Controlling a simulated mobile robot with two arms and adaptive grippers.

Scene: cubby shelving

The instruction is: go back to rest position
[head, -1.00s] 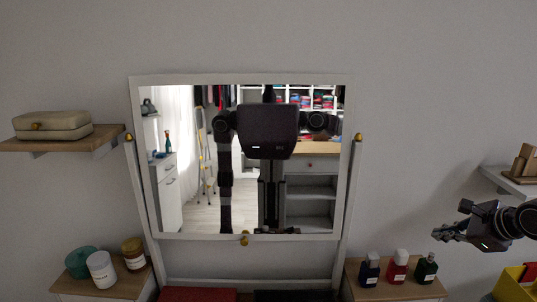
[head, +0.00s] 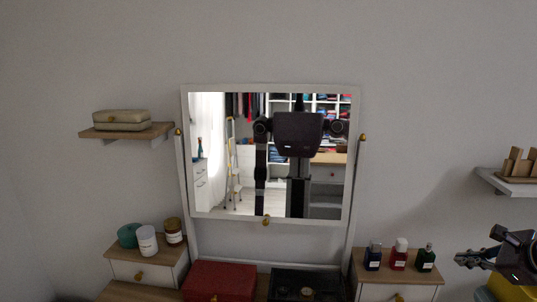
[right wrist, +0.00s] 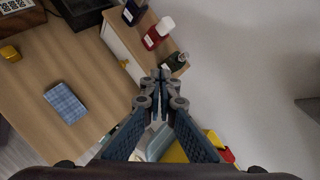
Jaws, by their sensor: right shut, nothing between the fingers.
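My right gripper (head: 468,259) is at the lower right of the head view, to the right of the dark green bottle. In the right wrist view my right gripper (right wrist: 157,82) is shut and empty, its fingertips together. It points toward the small drawer unit with the bottles, and I cannot tell the exact gap to them. My left gripper is not clearly in the head view; a reflection of my body shows in the mirror (head: 225,155).
A blue bottle (head: 373,258), a red bottle (head: 398,256) and a green bottle (head: 425,260) stand on the right drawer unit. A red box (head: 220,280) and a dark tray lie below the mirror. A wall shelf (head: 510,184) is above my right gripper. A yellow container (right wrist: 175,154) shows low.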

